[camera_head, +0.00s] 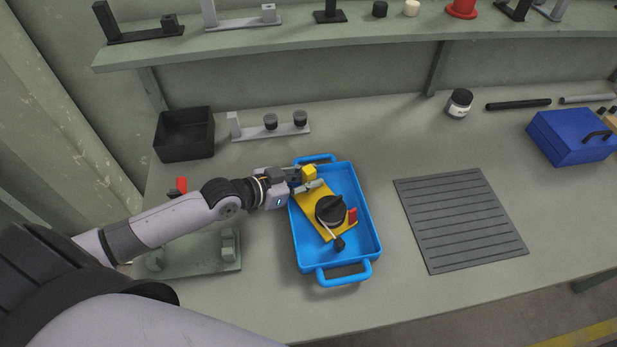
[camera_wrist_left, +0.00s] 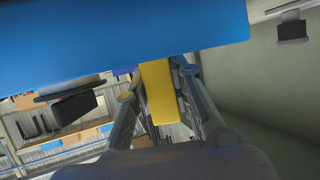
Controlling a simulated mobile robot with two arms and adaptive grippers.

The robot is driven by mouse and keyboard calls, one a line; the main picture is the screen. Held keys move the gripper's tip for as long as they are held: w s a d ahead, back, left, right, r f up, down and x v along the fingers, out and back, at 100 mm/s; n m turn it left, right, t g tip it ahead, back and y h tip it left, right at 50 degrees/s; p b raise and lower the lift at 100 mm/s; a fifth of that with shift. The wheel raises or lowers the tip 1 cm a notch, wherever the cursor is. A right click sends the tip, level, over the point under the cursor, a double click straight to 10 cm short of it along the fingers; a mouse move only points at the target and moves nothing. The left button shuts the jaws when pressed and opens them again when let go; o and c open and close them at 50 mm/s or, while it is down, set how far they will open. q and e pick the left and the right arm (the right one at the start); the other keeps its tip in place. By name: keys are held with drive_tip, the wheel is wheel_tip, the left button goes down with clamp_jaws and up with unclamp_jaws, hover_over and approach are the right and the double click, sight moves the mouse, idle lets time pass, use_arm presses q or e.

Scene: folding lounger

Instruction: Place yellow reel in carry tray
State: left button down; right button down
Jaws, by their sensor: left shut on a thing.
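The yellow reel (camera_head: 319,203) has a flat yellow body, a black round drum, a small crank and a red piece. In the head view it lies slanted within the outline of the blue carry tray (camera_head: 372,222). I cannot tell if it rests fully on the tray floor. My left gripper (camera_head: 307,182) is shut on the reel's yellow far end, at the tray's upper left side. The left wrist view shows the yellow part (camera_wrist_left: 160,95) between the fingers (camera_wrist_left: 158,105), with the blue tray wall (camera_wrist_left: 120,35) across the top. My right gripper is not in view.
A ribbed grey mat (camera_head: 460,220) lies right of the tray. A blue box (camera_head: 570,138) and a jar (camera_head: 459,103) stand farther right. A black bin (camera_head: 184,134) and a grey holder (camera_head: 268,124) are at the back left. A green fixture (camera_head: 205,250) lies beneath my left arm.

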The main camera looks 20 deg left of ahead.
use_arm(q)
drive_tip(key=shift+f, duration=0.1)
drive_tip(key=c, duration=1.4)
unclamp_jaws()
drive_tip(key=shift+r, duration=0.2)
drive_tip(key=p+v, duration=0.8)
drive_tip(key=v, duration=0.4)
